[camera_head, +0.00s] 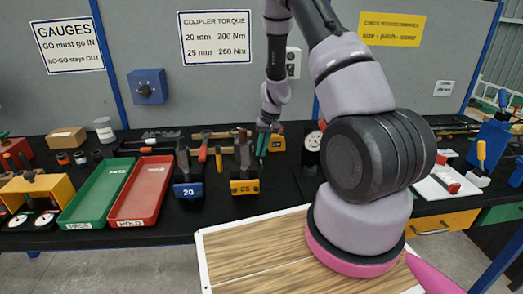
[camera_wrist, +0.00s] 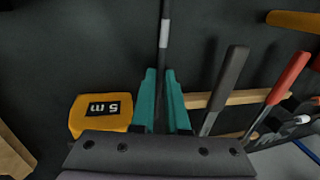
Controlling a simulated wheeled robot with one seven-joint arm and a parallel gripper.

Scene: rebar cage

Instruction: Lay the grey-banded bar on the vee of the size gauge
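My gripper (camera_wrist: 160,75) has two teal fingers, one on each side of a thin dark bar with a pale grey band (camera_wrist: 164,33). The fingers appear closed against the bar, with little or no gap. The bar runs away from the fingers toward the top of the wrist view. In the head view my gripper (camera_head: 264,143) is over the back middle of the black bench, where the bar is too small to make out clearly. I cannot identify the size gauge or its vee for sure; my arm hides part of the bench on the right.
A yellow 5 m tape (camera_wrist: 100,112) lies left of the fingers; hammers with black (camera_wrist: 228,80) and red (camera_wrist: 290,77) handles lie right. Blue "20" (camera_head: 188,189) and yellow "25" (camera_head: 245,187) tools stand nearer. Green (camera_head: 97,195) and red (camera_head: 142,190) trays are left.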

